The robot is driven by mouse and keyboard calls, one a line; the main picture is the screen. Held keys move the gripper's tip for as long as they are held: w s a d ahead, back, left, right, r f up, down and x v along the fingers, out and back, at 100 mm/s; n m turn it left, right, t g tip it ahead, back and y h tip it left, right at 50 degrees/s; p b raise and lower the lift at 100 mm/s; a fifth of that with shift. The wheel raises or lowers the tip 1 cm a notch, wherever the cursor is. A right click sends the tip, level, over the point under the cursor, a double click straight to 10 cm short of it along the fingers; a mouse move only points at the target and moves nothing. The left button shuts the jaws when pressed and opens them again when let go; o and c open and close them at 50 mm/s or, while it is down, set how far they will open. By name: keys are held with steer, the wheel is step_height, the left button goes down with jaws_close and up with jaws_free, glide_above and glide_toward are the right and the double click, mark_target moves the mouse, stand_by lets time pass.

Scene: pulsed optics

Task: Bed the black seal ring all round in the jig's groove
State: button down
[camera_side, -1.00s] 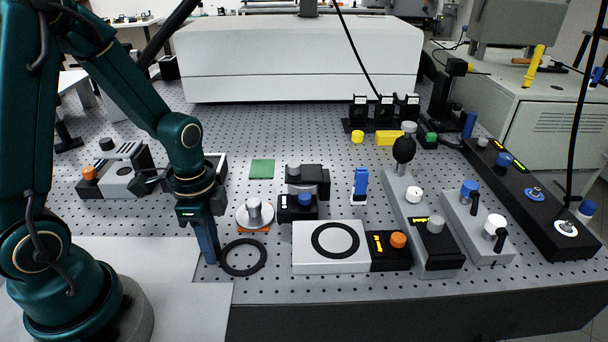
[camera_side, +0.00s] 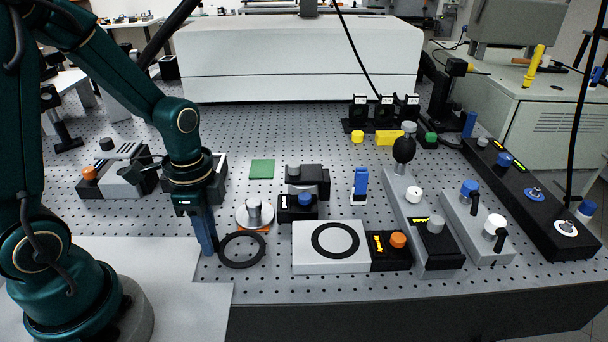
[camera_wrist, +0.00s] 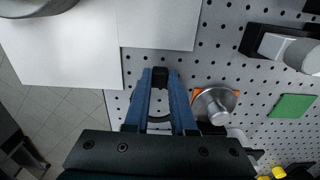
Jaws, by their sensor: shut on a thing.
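The black seal ring (camera_side: 243,265) is at the left front of the work area, left of the jig. My gripper (camera_side: 208,250) is shut on the ring's left edge. The ring looks slightly above the perforated table; the exact gap cannot be told. In the wrist view my gripper's fingertips (camera_wrist: 160,76) come together, and part of the ring (camera_wrist: 160,119) shows as a dark arc between the blue fingers. The jig (camera_side: 305,262) is a pale block with a dark circular groove (camera_side: 335,256) in its top, to the right of the ring.
A round metal piece with a grey knob (camera_side: 254,212) stands on an orange base just behind the ring. A black box with an orange knob (camera_side: 398,240) adjoins the jig's right side. A black box with a blue knob (camera_side: 298,208) stands behind the jig. A green pad (camera_side: 262,169) lies farther back.

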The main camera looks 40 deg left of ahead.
stand_by(0.3)
steer(key=shift+r, duration=2.55)
steer(key=c, duration=1.4)
jaws_free()
jaws_close()
